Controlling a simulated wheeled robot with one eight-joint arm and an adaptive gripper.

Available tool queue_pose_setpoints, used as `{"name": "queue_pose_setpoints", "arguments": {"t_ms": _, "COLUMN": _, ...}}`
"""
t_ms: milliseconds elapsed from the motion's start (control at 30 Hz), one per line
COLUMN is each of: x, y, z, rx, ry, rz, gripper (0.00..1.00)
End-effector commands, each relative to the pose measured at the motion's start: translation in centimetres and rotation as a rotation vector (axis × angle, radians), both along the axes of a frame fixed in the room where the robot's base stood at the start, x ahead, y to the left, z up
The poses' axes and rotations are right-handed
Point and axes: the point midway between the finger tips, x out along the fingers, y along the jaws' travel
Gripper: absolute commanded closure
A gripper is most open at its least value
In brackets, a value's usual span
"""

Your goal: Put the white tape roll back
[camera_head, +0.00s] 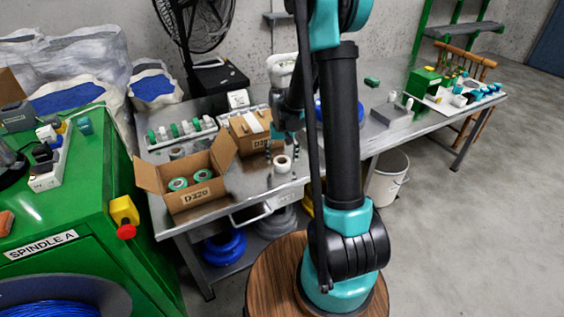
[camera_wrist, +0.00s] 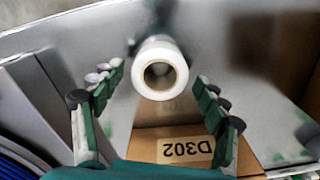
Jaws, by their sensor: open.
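The white tape roll (camera_head: 282,164) stands on the metal table, to the right of the open cardboard box. In the wrist view the white tape roll (camera_wrist: 161,67) shows its end and hollow core. My gripper (camera_head: 283,150) points down just above the roll. In the wrist view its open fingers (camera_wrist: 158,80) lie on either side of the roll, with gaps visible. I cannot tell how far their tips reach down beside it. A cardboard box marked D302 (camera_wrist: 185,148) is close by in the wrist view.
An open box marked D320 (camera_head: 195,198) holds two green rolls (camera_head: 190,180). Another cardboard box (camera_head: 251,132) sits behind my gripper, beside a rack of small rolls (camera_head: 181,132). A grey block (camera_head: 391,115) and a green box (camera_head: 423,82) are farther right.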

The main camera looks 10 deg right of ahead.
Motion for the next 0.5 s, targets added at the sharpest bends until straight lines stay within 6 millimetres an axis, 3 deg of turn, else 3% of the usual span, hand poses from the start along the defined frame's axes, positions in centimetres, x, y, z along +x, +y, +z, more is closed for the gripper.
{"name": "queue_pose_setpoints", "arguments": {"t_ms": 300, "x": -0.1, "y": 0.0, "z": 6.1, "rx": 0.000, "ry": 0.000, "rz": 0.000, "gripper": 0.26}}
{"name": "queue_pose_setpoints", "arguments": {"t_ms": 500, "x": 0.0, "y": 0.0, "z": 8.9, "rx": 0.000, "ry": 0.000, "rz": 0.000, "gripper": 0.26}}
